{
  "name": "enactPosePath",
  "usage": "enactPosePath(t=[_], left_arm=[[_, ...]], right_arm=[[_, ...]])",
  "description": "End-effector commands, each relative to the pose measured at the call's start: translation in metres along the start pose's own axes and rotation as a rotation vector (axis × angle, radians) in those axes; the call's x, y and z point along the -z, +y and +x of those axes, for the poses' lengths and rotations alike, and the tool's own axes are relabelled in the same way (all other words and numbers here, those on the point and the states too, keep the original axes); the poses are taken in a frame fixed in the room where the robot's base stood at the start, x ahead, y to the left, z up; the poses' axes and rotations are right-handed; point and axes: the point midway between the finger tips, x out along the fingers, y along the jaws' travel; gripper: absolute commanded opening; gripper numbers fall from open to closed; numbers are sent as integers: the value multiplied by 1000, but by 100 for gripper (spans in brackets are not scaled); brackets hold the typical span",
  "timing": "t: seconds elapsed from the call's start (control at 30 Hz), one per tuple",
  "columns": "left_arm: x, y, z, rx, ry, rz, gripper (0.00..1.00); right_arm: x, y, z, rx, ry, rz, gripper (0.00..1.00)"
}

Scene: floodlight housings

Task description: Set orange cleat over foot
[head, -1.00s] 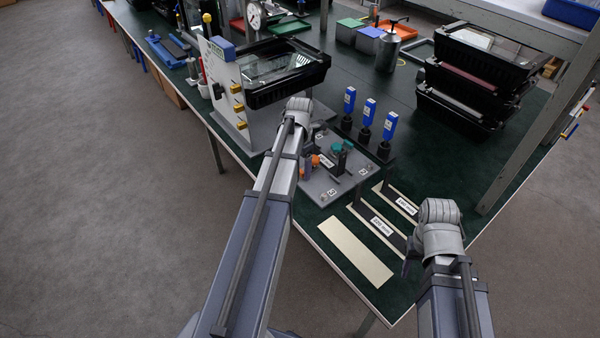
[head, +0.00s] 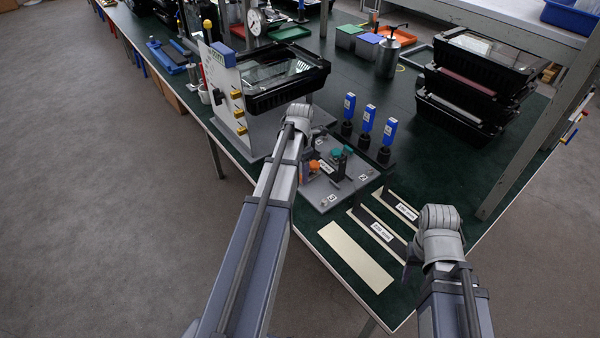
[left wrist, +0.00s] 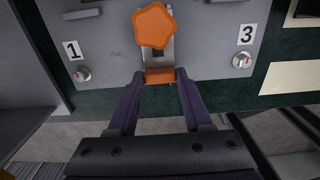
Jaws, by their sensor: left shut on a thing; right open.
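My left gripper (left wrist: 160,78) is shut on a small orange cleat (left wrist: 160,75), held between its fingertips in the left wrist view. An orange star-shaped knob (left wrist: 154,25) sits just beyond the cleat, above a slotted metal piece (left wrist: 166,52) on the grey plate (left wrist: 210,58). I cannot make out for certain which part is the foot, or whether the cleat touches the metal piece. In the head view, orange (head: 314,166) shows beside my left arm, which hides much of that spot. My right gripper (head: 411,262) is open and empty, near the table's front right edge.
Cream strips (head: 356,257) lie to the right. A fixture holding a black housing (head: 285,97) stands behind left; stacked black housings (head: 458,110) are at right.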

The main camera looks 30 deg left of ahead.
Motion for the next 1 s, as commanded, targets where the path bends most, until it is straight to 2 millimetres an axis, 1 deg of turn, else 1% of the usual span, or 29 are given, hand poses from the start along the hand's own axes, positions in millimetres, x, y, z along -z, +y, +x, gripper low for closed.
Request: enactPosePath(t=[0.87, 0.93, 1.0], left_arm=[[0, 0, 0, -1, 0, 0, 0], [-2, 1, 0, -1, 0, 0, 0], [-10, 2, 0, -1, 0, 1, 0]], right_arm=[[0, 0, 0, 0, 0, 0, 50], [0, 0, 0, 0, 0, 0, 50], [0, 0, 0, 0, 0, 0, 50]])
